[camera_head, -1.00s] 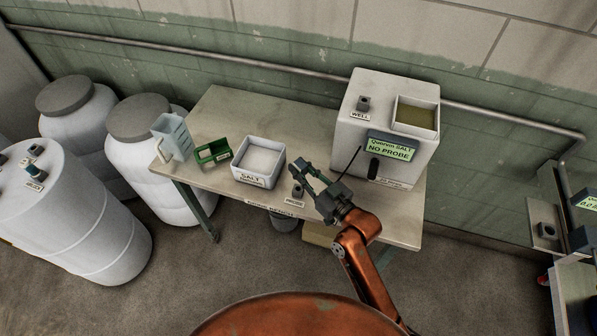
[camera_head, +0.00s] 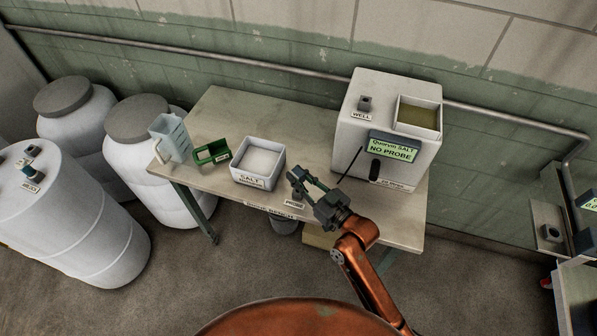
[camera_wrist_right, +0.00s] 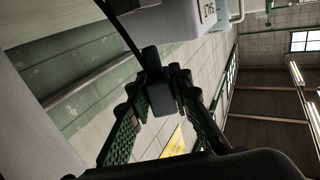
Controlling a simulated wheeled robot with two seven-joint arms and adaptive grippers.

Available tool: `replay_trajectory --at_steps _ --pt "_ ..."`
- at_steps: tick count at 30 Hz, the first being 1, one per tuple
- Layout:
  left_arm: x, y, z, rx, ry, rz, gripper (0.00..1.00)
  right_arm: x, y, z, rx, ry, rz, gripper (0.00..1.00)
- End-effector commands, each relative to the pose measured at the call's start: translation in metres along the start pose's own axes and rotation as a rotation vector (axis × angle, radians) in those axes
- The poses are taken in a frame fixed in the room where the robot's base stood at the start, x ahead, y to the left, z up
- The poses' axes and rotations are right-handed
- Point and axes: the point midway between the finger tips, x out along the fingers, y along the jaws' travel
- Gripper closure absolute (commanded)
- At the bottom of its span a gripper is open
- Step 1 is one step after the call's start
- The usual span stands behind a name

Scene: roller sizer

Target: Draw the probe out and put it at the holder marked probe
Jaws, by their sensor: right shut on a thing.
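My right gripper (camera_head: 303,181) is shut on the probe (camera_wrist_right: 159,88), a dark block between the two fingers in the right wrist view. A thin black cable (camera_head: 350,161) runs between the gripper and the white salt tester (camera_head: 350,138). The tester's screen reads NO PROBE. The gripper is at the bench's front edge, over or beside the holder labelled PROBE (camera_head: 294,204). The gripper mostly hides that holder, and I cannot tell whether the probe touches it. My left gripper is not in view.
On the bench (camera_head: 230,105) stand a white salt tub (camera_head: 250,182), a green holder (camera_head: 200,160) and a clear jug (camera_head: 163,139). White barrels (camera_head: 80,225) are at the left. The bench's back middle is clear.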

Motion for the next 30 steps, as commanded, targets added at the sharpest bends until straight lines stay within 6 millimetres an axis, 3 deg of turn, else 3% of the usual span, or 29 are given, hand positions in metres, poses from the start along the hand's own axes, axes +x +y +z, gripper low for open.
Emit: replay_trajectory --at_steps 9,30 --pt "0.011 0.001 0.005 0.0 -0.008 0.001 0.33 0.0 0.0 0.02 0.0 0.001 0.0 1.0" --pt "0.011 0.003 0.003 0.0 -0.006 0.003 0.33 0.0 0.0 0.021 0.0 0.002 0.0 1.0"
